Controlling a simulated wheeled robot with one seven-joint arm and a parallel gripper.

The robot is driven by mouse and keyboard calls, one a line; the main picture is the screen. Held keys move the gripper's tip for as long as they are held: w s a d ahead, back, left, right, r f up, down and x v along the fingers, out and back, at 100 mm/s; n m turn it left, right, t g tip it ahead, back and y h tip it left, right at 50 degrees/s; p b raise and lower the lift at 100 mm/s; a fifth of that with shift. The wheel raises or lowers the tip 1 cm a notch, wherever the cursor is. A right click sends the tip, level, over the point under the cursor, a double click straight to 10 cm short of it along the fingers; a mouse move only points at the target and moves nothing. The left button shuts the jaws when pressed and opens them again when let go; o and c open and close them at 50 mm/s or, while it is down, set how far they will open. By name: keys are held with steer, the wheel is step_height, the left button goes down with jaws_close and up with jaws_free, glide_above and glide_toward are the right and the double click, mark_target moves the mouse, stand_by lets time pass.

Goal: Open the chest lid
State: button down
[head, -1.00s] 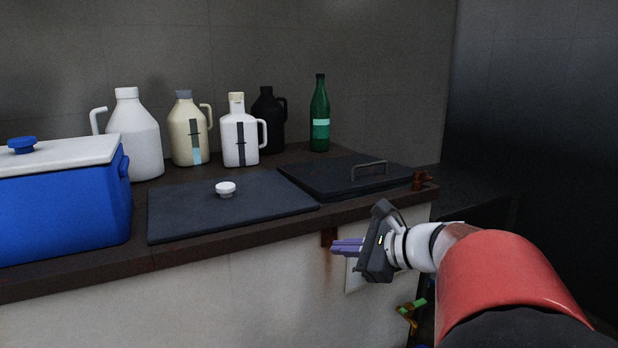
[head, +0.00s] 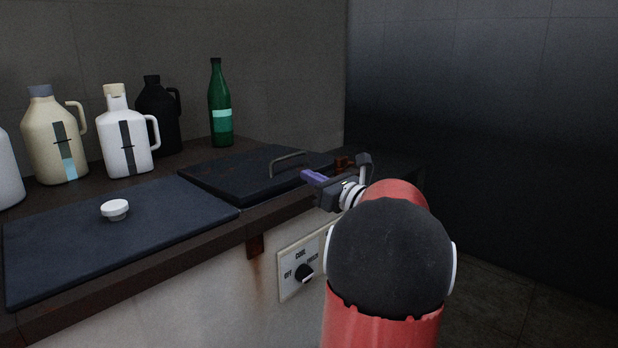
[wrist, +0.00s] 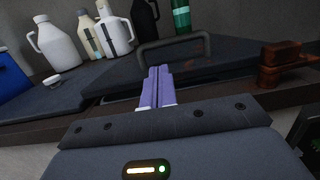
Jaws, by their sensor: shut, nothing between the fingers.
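The chest top has two dark lids set in a brown rim. The left lid (head: 130,232) lies flat and has a white round knob (head: 114,210). The right lid (head: 225,172) also lies closed and has a grey bar handle (head: 288,158); the handle shows in the wrist view (wrist: 172,46) as an arch just beyond the fingers. My gripper (head: 304,175) is at the front edge of the right lid, near the handle. Its purple fingers (wrist: 157,78) are shut together and empty, pointing toward the handle. I cannot tell whether they touch the lid.
A rusty latch-like part (wrist: 284,62) sits at the rim's right corner. Several jugs, including a white one (head: 125,140), and a green bottle (head: 221,112) stand behind the lids. A control panel with a knob (head: 304,273) is on the front. Open floor (head: 520,300) lies to the right.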

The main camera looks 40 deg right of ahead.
mark_target(292, 176)
steer(key=w, duration=0.6)
steer(key=shift+w+a+r, duration=0.25)
steer(key=shift+w+r, duration=0.15)
steer(key=shift+r, duration=0.1)
